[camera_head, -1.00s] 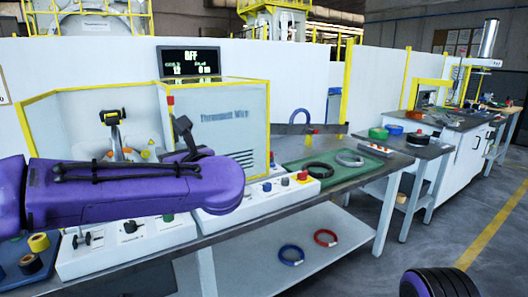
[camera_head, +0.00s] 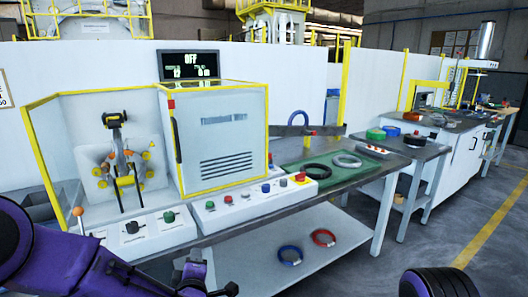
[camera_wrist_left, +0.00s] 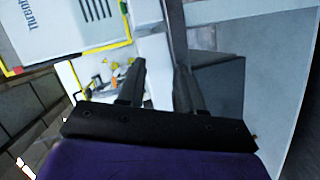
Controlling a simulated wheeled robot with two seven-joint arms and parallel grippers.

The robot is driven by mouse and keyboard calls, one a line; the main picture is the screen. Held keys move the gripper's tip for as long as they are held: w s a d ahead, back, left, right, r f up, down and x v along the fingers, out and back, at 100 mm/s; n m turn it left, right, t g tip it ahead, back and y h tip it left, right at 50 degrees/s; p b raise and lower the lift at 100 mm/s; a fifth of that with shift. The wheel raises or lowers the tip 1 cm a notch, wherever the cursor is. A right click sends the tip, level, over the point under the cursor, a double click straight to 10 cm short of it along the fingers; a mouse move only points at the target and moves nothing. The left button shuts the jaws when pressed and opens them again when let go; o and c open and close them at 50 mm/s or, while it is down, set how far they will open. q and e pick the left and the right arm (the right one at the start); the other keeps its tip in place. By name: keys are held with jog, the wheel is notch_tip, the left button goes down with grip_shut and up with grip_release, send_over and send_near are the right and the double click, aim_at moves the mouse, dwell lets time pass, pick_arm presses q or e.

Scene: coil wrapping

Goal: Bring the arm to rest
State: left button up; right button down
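My left arm (camera_head: 70,262) comes in low at the left of the head view, purple with black parts. My left gripper (camera_head: 212,272) is near the bottom edge, below the front of the wrapping machine's bench and apart from it. In the left wrist view the two black fingers (camera_wrist_left: 158,72) stand apart with nothing between them, so it is open and empty. A black and purple rounded part of mine (camera_head: 440,283) shows at the bottom right. My right gripper is not in view.
The wrapping machine (camera_head: 222,140) with its yellow-framed guard stands on the bench. A control panel (camera_head: 245,203) runs along its front edge. Blue (camera_head: 290,256) and red (camera_head: 324,238) coils lie on the lower shelf.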

pick_arm(q)
jog(key=s+a+f+m+g+h, duration=0.1)
jog(key=s+a+f+m+g, duration=0.15)
jog(key=s+f, duration=0.35)
jog(key=s+a+f+m+g, duration=0.1)
jog(key=s+f+m, duration=0.2)
jog(key=f, duration=0.4)
jog(key=s+a+f+m+g, duration=0.1)
jog(key=s+a+f+g, duration=0.1)
jog(key=s, duration=0.7)
jog(key=s+a+f+m+g+p, duration=0.1)
jog(key=s+a+f+m+g, duration=0.1)
jog(key=s+f, duration=0.5)
jog(key=s+a+f+m+g+p, duration=0.1)
jog(key=s+a+f+g, duration=0.3)
jog(key=s, duration=0.8)
jog(key=shift+a+f+m+y, duration=0.35)
jog(key=shift+f+y, duration=0.05)
